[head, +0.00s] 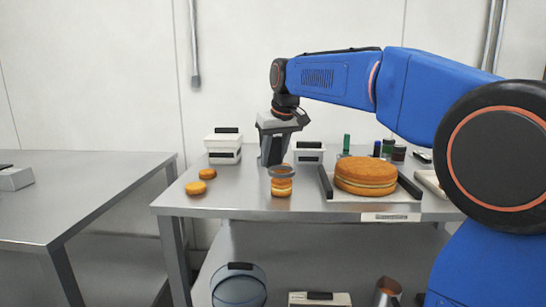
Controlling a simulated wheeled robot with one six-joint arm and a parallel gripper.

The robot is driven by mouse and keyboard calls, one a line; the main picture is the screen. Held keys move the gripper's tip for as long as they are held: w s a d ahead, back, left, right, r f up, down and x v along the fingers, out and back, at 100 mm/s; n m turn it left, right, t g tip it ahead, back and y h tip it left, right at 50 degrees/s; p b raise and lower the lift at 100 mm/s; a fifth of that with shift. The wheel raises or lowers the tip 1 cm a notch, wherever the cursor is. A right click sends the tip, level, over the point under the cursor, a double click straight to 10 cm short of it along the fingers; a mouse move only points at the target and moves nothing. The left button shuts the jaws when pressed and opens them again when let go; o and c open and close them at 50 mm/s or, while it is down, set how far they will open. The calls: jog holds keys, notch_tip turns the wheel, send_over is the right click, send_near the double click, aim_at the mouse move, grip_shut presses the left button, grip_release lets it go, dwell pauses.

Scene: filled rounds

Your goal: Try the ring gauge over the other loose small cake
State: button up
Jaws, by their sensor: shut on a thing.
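My gripper (273,160) points down over the table and is shut on the ring gauge (270,172), a thin grey ring. The ring is level at the top of a small filled cake (282,189), orange-brown with a pale middle layer. I cannot tell whether the ring is around the cake's top or just above it. Two loose small orange cakes lie apart to the left: one near the front (195,188) and one behind it (208,173). The fingertips' grip on the ring is too small to see clearly.
A large filled cake (365,175) sits on a tray (402,196) with dark handles at right. White boxes (222,147) and several small jars stand at the back of the steel table (235,203). The front left is mostly clear. Another table (70,195) stands left, across a gap.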

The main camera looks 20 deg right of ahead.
aim_at(275, 137)
jog(key=shift+f, duration=3.25)
dwell(1.1)
jog(key=shift+r, duration=0.1)
dwell(0.9)
jog(key=shift+r, duration=4.8)
